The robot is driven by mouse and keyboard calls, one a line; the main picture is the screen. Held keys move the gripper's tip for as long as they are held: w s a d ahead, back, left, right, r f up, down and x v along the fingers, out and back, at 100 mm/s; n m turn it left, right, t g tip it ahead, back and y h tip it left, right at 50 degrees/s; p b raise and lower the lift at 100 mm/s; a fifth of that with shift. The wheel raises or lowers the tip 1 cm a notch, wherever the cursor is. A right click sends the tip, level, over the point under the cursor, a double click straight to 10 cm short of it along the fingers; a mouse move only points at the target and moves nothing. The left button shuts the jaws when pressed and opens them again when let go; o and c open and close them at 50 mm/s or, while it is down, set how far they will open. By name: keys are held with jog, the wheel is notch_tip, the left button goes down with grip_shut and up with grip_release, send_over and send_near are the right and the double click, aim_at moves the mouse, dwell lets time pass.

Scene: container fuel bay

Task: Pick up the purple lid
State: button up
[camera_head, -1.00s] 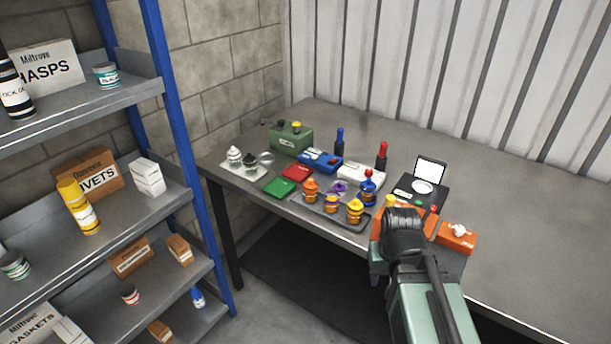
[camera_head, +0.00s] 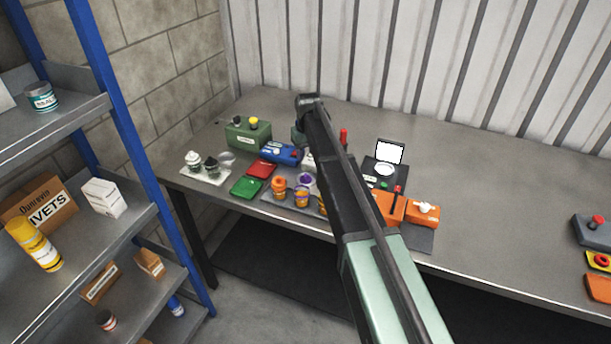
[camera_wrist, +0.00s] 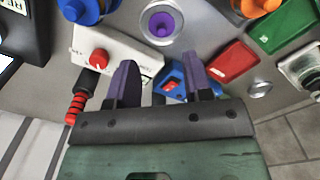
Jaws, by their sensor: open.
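The purple lid (camera_wrist: 162,24) is a small round purple piece inside a silver ring, near the top of the wrist view. In the head view the purple lid (camera_head: 306,180) shows as a small spot on the grey tray (camera_head: 270,198), among orange jars, partly crowded by my arm. My gripper (camera_wrist: 160,75) is open, with its two dark purple-grey fingers apart and nothing held between them. The lid lies beyond the fingertips, not touching them. In the head view my arm hides most of the gripper.
A blue box (camera_wrist: 175,82) and a white box with a red knob (camera_wrist: 105,55) lie by the fingers. A red-and-black bottle (camera_wrist: 77,100) stands left. Red (camera_wrist: 233,62) and green plates lie right. The bench's right half (camera_head: 510,220) is largely clear.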

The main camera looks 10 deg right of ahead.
aim_at(306, 175)
jog(key=shift+n, duration=0.3)
jog(key=f+b, duration=0.3)
jog(key=w+f+b, duration=0.1)
jog(key=f+b, duration=0.3)
jog(key=w+f+b, duration=0.1)
jog(key=f+b, duration=0.3)
jog(key=shift+a, duration=0.15)
jog(key=shift+s+r, duration=0.1)
jog(key=shift+r, duration=0.05)
jog(key=shift+c, duration=0.3)
grip_shut()
